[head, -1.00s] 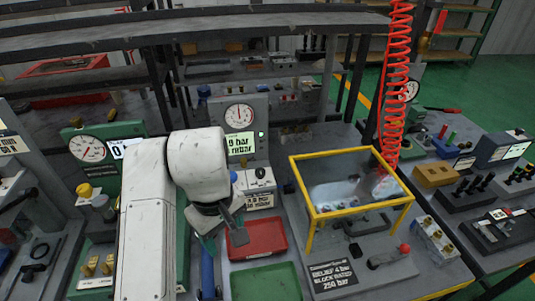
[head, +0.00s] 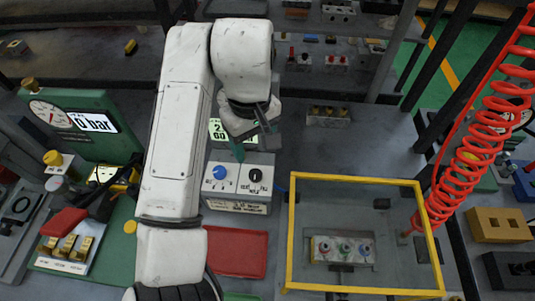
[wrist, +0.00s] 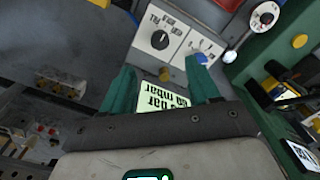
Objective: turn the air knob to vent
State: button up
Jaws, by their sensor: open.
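A light grey control box holds a black knob (head: 255,175) and a blue knob (head: 220,172) side by side, with small markings around them. The labels are too small to tell which is the air knob. In the wrist view the black knob (wrist: 160,40) has a white pointer line, and the blue knob (wrist: 201,57) is partly behind a finger. My gripper (head: 254,142) is above and behind the box in the head view. Its green fingers are apart and empty, also in the wrist view (wrist: 160,74), and touch neither knob. A lit bar readout (wrist: 156,103) shows between them.
A yellow-framed clear guard (head: 290,235) stands right of the box over several small knobs. A green gauge panel (head: 85,120) stands at left. A red coiled hose (head: 478,145) hangs at right.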

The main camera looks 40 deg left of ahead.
aim_at(256, 174)
notch_tip(256, 174, down, 8)
jog(key=b, duration=0.3)
jog(key=shift+f, duration=1.35)
jog(key=c, duration=1)
